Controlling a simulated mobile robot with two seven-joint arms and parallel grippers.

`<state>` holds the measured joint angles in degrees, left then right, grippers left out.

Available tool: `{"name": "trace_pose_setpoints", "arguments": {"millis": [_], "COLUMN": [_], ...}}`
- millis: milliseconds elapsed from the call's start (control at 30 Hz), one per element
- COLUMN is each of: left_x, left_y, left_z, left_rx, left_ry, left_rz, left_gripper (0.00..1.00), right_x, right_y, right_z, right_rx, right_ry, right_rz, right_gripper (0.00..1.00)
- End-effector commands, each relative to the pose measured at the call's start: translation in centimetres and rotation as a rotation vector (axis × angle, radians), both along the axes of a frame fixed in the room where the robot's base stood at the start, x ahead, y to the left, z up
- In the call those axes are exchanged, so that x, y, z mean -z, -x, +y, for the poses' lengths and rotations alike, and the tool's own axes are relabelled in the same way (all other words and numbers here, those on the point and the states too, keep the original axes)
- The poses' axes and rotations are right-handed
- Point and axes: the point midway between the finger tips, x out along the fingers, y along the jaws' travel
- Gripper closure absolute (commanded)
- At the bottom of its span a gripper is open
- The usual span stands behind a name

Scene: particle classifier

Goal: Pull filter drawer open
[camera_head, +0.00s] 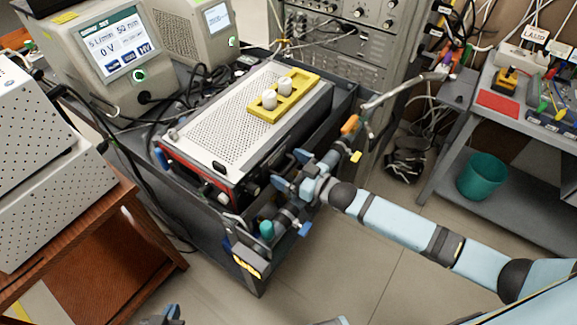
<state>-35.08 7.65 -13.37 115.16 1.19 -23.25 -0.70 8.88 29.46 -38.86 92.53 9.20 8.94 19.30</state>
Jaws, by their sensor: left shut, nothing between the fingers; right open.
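The particle classifier (222,130) is a box with a perforated white top and a red-edged front, sitting in a dark grey cart. Its front face (200,183) carries dark fittings. I cannot make out the filter drawer or its handle clearly; my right gripper and arm cover part of this area. My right gripper (285,184) is open at the right end of the front face. I cannot tell if it touches anything. My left gripper (166,317) shows only in part at the bottom edge, shut and empty, well away from the classifier.
A yellow holder (284,101) with two white knobs lies on the box. Pipe fittings with a teal cap (266,229) stand at the cart's near corner (258,283). A wooden table (128,205) is left, a shelf with a green bin (481,177) right. The floor in front is clear.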

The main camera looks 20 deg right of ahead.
Motion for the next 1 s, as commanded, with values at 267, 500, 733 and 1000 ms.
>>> {"name": "trace_pose_setpoints", "arguments": {"millis": [267,500,733,1000], "left_x": [0.0,0.0,-0.8,-2.6], "left_y": [0.0,0.0,0.0,0.1], "left_z": [0.0,0.0,0.0,0.1], "left_rx": [0.001,0.001,0.003,0.01], "left_ry": [-0.001,-0.001,-0.002,-0.014], "left_rz": [0.0,0.0,-0.002,-0.015], "left_gripper": [1.0,1.0,1.0,1.0], "right_x": [0.0,0.0,-0.2,-0.2], "right_y": [-0.3,-0.3,0.9,5.8], "right_z": [0.2,0.2,-0.8,-4.7], "right_rx": [0.0,0.001,0.002,0.003], "right_ry": [0.001,0.0,0.001,0.003], "right_rz": [0.001,0.0,0.003,0.005], "right_gripper": [0.0,0.39,0.5,0.51]}}
